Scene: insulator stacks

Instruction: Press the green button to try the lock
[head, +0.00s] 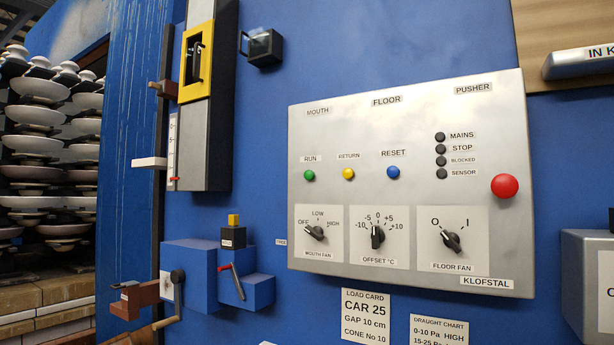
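The green button (309,175) sits on a silver control panel (480,110) on the blue wall, under the label RUN. It is round, and nothing covers it. A yellow button (348,174) labelled RETURN and a blue button (393,172) labelled RESET stand to its right in the same row. A blue box (195,270) with a red-tipped lever and a dark crank handle (177,278) is at the lower left; I cannot tell whether this is the lock. Neither of my grippers is in view.
A large red button (505,186) is at the panel's right. Three black knobs, including the mouth fan knob (316,232), line the panel's lower half. Four dark lamps are unlit. Stacked insulators (35,145) stand at far left. A grey box (590,270) juts out at right.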

